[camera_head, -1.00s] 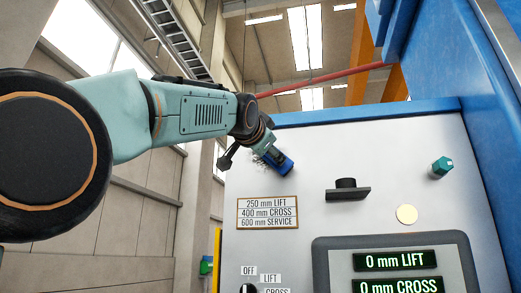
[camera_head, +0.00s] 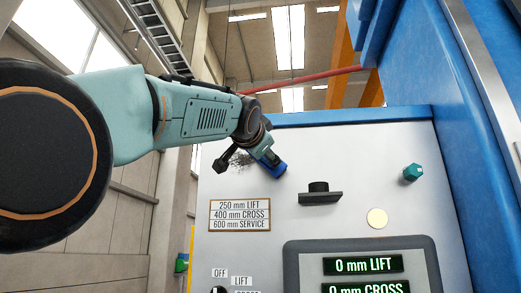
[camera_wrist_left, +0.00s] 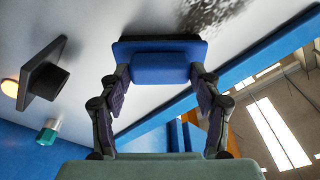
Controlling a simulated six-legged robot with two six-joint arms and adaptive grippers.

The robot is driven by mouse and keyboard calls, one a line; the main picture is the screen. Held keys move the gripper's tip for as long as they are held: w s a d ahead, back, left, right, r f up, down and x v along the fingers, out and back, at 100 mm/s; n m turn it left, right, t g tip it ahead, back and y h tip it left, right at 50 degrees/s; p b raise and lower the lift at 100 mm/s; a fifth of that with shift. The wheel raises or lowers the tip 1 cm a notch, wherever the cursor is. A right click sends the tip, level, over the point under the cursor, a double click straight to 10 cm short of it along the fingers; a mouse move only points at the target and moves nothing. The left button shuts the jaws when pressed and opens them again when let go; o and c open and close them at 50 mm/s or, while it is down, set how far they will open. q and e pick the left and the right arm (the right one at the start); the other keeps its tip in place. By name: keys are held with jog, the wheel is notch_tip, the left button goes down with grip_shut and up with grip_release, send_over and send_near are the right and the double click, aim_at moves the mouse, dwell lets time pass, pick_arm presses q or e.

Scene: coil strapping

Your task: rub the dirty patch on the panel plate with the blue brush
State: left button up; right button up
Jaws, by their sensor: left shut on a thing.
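The white panel plate (camera_head: 340,150) fills the middle of the head view. The dirty patch (camera_head: 239,158) is a dark smudge near its upper left corner; it also shows at the top of the wrist view (camera_wrist_left: 208,14). My left gripper (camera_head: 262,150) is shut on the blue brush (camera_head: 272,164), which sits at the right edge of the patch. In the wrist view, the brush (camera_wrist_left: 160,68) is held between both fingers of the gripper (camera_wrist_left: 160,82), its dark pad side toward the plate. Whether the pad touches the plate I cannot tell. My right gripper is not in view.
A label sign (camera_head: 240,215) lies below the patch. A black handle (camera_head: 319,194), a teal knob (camera_head: 412,172) and a pale round button (camera_head: 377,218) stand to the right. A display (camera_head: 362,265) is below. A blue wall (camera_head: 430,90) bounds the right side.

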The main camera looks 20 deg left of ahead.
pick_arm(q)
jog(key=shift+s+a, duration=0.2)
jog(key=shift+a, duration=0.6)
jog(key=shift+s+a, duration=0.15)
jog(key=shift+a, duration=0.6)
jog(key=shift+s+a, duration=0.1)
jog(key=shift+a, duration=0.25)
jog(key=shift+a, duration=0.1)
